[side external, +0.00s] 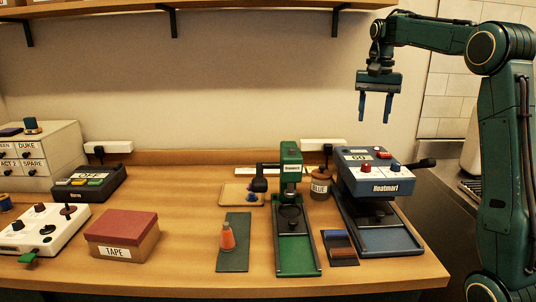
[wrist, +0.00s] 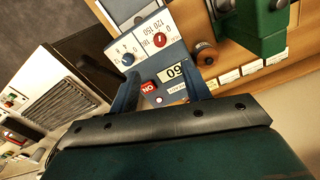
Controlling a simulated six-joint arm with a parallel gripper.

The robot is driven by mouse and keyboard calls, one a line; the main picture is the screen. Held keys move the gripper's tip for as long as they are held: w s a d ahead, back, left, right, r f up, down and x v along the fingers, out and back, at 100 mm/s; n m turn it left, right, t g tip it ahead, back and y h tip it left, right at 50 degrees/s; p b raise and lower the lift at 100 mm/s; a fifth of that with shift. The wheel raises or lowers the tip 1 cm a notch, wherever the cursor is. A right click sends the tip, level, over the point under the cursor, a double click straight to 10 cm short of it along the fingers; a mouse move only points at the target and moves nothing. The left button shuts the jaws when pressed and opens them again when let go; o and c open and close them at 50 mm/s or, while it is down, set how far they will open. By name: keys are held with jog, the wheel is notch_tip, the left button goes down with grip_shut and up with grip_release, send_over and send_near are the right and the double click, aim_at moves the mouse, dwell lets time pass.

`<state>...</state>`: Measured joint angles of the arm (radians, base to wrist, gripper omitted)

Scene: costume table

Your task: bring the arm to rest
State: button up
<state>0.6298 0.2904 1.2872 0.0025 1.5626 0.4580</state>
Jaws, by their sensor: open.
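My gripper (side external: 375,108) hangs in the air at the upper right in the side external view, its two blue fingers pointing down and apart. It is open with nothing between the fingers. It is well above the blue heat press (side external: 375,172), touching nothing. In the wrist view my gripper (wrist: 162,95) shows its fingers spread, with the heat press's control panel (wrist: 145,45) beyond them.
A green press (side external: 290,170), a glue pot (side external: 320,187), a tape box (side external: 123,235), a white control box (side external: 40,230) and a drawer cabinet (side external: 38,155) stand on the wooden table (side external: 185,270). A shelf (side external: 110,10) runs along the top. Air around my gripper is clear.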

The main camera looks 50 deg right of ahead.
jog(key=s+a+n+t, duration=0.1)
jog(key=s+a+n, duration=0.25)
jog(key=a, duration=0.55)
jog(key=s+a+n+t, duration=0.2)
jog(key=s+a+n, duration=0.15)
jog(key=a, duration=0.45)
jog(key=s+a+f+n+t, duration=0.2)
jog(key=s+a+f+n, duration=0.3)
jog(key=s+a+f, duration=0.3)
jog(key=s+a, duration=0.1)
jog(key=s, duration=0.2)
jog(key=shift+a+f+n+t, duration=0.15)
jog(key=shift+f+n+t, duration=0.1)
jog(key=shift+n+t, duration=0.05)
jog(key=shift+o, duration=0.3)
jog(key=shift+s, duration=0.1)
